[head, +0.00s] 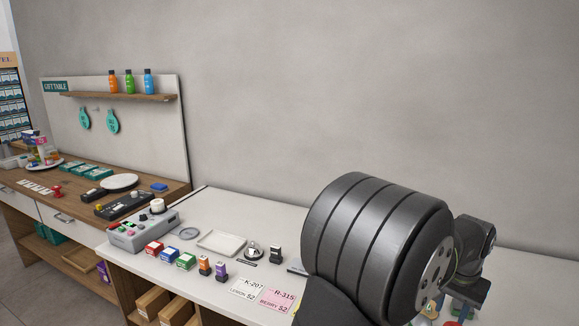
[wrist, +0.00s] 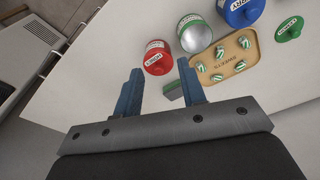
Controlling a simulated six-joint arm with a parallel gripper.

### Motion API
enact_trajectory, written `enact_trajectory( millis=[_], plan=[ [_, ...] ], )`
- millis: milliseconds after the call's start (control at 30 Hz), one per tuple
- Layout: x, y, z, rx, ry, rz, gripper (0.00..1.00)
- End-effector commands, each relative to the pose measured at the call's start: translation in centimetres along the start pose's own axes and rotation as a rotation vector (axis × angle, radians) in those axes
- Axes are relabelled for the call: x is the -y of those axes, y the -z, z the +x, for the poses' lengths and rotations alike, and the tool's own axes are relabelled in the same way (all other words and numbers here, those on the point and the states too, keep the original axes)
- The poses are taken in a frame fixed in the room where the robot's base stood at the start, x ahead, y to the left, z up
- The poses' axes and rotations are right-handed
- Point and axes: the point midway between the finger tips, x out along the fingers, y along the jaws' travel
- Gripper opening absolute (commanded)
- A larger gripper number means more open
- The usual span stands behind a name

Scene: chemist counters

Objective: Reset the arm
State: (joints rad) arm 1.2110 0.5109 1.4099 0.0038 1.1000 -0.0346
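My gripper (wrist: 159,68) shows in the wrist view as two blue fingers standing apart, with nothing visibly held between them. It points toward the white counter (wrist: 110,70). A small green and grey block (wrist: 173,90) shows beside the right finger; I cannot tell whether it touches. In the head view my arm's large dark joint fills the lower right and hides much of the counter. The blue fingers are only partly seen behind it, low at the right.
In the wrist view, a red canister (wrist: 157,57), an open green canister (wrist: 195,35), a blue canister (wrist: 240,12), a tan tray (wrist: 213,80) of striped pieces and a green lid (wrist: 289,28) are near. The head view shows a grey machine (head: 142,232), a white tray (head: 221,243) and cards (head: 246,290).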

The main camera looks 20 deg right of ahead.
Motion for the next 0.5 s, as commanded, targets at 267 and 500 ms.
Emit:
enact_trajectory(
  millis=[267,500],
  plan=[
    [4.2,1.6,3.0,0.001,0.001,-0.002,0.37],
    [6.0,2.2,4.6,0.000,0.001,0.000,0.37]
  ],
)
